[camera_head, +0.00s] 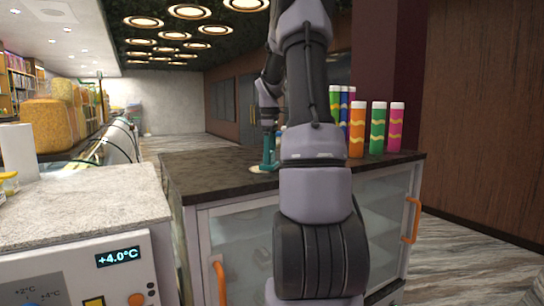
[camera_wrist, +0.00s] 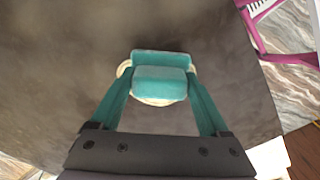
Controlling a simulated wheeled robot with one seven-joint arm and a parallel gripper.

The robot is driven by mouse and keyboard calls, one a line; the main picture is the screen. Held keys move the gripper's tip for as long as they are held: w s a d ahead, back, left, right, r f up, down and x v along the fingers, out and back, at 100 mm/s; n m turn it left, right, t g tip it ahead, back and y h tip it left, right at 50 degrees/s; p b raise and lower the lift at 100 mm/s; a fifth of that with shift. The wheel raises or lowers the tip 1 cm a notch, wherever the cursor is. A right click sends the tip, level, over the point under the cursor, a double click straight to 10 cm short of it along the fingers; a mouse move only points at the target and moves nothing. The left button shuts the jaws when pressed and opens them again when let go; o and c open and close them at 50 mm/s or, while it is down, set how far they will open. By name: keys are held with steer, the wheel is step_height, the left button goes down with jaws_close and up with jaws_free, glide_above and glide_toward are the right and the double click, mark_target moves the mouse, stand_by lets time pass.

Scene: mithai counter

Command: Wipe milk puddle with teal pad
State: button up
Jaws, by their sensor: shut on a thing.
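The teal pad (camera_wrist: 160,84) is between the two teal fingers of my gripper (camera_wrist: 161,76) in the wrist view. My gripper is shut on it. A cream-white milk puddle (camera_wrist: 157,102) shows as a rim around and beneath the pad; most of it is hidden under the pad. In the head view my gripper (camera_head: 269,158) points down at the dark counter top (camera_head: 215,170), left of my arm. A small pale edge of the puddle (camera_head: 257,170) shows beside it. I cannot tell whether the pad presses on the surface.
Several colourful cylinders, including an orange one (camera_head: 357,128) and a green one (camera_head: 378,128), stand on the counter at right. A speckled pale counter (camera_head: 85,205) with a temperature display is at left.

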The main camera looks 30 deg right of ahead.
steer(key=shift+w+d+f, duration=0.1)
steer(key=shift+w+f, duration=0.1)
steer(key=shift+w, duration=1.7)
